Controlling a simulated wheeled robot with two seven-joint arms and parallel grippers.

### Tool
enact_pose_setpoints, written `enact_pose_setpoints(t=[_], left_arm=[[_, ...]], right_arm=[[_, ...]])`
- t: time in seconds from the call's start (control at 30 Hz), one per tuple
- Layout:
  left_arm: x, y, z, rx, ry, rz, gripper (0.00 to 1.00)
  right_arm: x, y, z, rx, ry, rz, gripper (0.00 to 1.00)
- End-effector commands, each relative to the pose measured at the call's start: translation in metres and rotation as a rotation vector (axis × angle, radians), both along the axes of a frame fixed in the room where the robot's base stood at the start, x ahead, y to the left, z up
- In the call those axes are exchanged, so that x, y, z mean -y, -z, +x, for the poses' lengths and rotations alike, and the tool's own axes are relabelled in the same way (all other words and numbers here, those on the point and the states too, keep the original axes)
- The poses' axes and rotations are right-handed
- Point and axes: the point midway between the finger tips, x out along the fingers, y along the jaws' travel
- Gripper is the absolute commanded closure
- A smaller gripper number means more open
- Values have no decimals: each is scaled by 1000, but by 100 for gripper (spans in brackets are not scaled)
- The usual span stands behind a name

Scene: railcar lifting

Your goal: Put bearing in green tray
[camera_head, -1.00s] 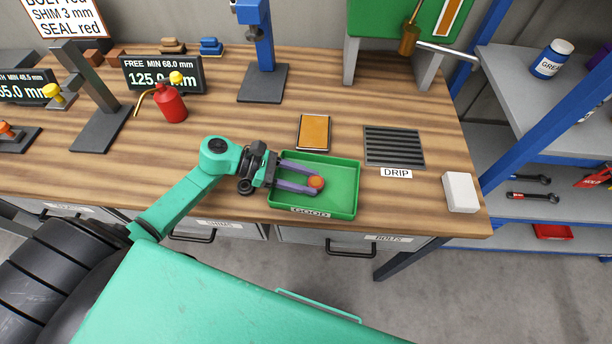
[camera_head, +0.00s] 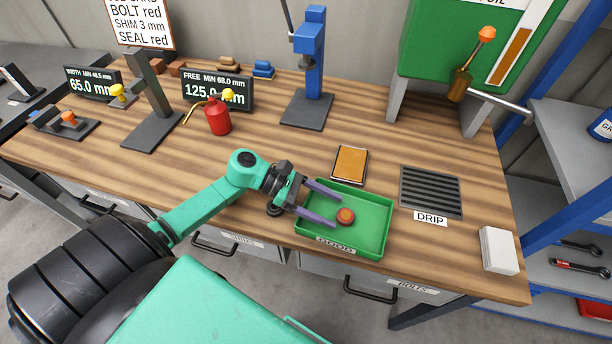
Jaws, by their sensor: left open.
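The green tray (camera_head: 372,238), labelled GOOD, sits on the wooden bench near its front edge. The bearing (camera_head: 345,216), a small round piece with a red-orange top, rests on the tray floor, left of its middle. My left gripper (camera_head: 337,209) reaches in from the left over the tray's left rim. Its two purple fingers are spread apart and empty, with the bearing just beyond their tips. My right gripper is not in view.
An orange-topped pad (camera_head: 350,163) lies behind the tray. A dark drip grate (camera_head: 431,192) and a white block (camera_head: 498,250) are to the right. A red oil can (camera_head: 217,117), a blue press (camera_head: 309,70) and a green oil cabinet (camera_head: 440,45) stand farther back.

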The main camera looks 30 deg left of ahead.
Motion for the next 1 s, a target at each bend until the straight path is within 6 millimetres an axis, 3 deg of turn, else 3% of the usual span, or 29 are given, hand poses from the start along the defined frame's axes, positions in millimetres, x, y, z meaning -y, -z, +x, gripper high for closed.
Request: enact_pose_setpoints(t=[0.2, 0.4, 1.0], left_arm=[[-48, -14, -13, -1, 1, 4, 22], [-80, -31, -21, -2, 1, 2, 22], [-87, -38, -22, 0, 2, 0, 22]], right_arm=[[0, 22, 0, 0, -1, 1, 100], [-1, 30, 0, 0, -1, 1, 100], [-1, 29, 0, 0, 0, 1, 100]])
